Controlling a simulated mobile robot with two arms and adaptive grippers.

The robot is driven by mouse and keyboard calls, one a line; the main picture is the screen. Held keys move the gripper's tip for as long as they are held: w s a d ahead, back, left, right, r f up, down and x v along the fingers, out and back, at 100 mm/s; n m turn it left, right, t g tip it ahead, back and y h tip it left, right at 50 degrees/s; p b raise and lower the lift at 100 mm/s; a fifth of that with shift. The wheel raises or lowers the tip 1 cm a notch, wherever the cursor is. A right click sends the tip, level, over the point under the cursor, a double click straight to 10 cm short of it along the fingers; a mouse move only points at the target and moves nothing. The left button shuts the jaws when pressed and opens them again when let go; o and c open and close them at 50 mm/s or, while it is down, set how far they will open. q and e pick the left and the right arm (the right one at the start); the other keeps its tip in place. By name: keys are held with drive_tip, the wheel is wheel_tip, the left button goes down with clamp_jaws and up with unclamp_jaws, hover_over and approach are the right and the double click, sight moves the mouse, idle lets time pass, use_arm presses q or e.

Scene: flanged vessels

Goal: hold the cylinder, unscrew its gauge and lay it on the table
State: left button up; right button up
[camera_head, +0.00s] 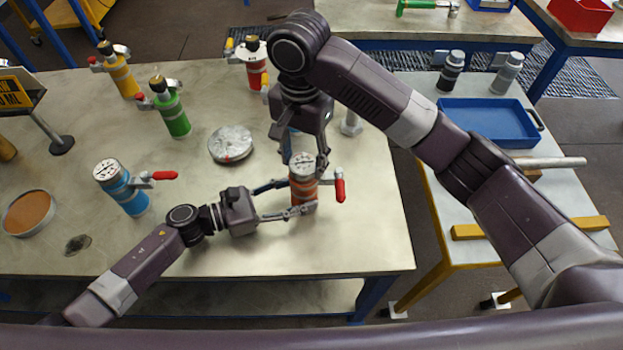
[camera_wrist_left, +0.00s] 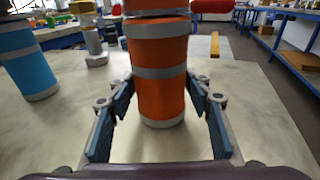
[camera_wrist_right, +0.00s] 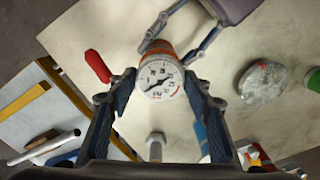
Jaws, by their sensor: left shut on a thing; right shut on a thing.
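The orange cylinder (camera_head: 304,192) stands upright near the front right of the table. Its round white-faced gauge (camera_head: 302,160) sits on top, and a red valve handle (camera_head: 340,188) sticks out to the right. My left gripper (camera_head: 299,197) is shut on the cylinder's body from the left; the left wrist view shows the orange body (camera_wrist_left: 160,75) between the fingers. My right gripper (camera_head: 306,166) reaches down from behind and is shut on the gauge. The right wrist view shows the dial (camera_wrist_right: 160,79) face-on between the two fingertips. The gauge is on the cylinder.
A blue cylinder (camera_head: 128,192), a green one (camera_head: 174,117), a yellow one (camera_head: 123,77) and a red one (camera_head: 254,76) stand on the table. A silver disc (camera_head: 230,143) lies mid-table. The tabletop (camera_head: 365,235) right of the orange cylinder is clear. A blue tray (camera_head: 488,125) rests on the side table.

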drive_tip(key=n, duration=1.3)
drive_tip(key=shift+d, duration=0.1)
use_arm(q)
drive_tip(key=shift+a, duration=0.1)
use_arm(e)
drive_tip(key=n, duration=0.5)
drive_tip(key=shift+n, duration=0.4)
drive_tip(key=n, duration=0.6)
drive_tip(key=shift+r+n, duration=0.1)
drive_tip(key=shift+n, duration=0.3)
drive_tip(key=shift+r, duration=0.15)
drive_tip(key=shift+r, duration=1.1)
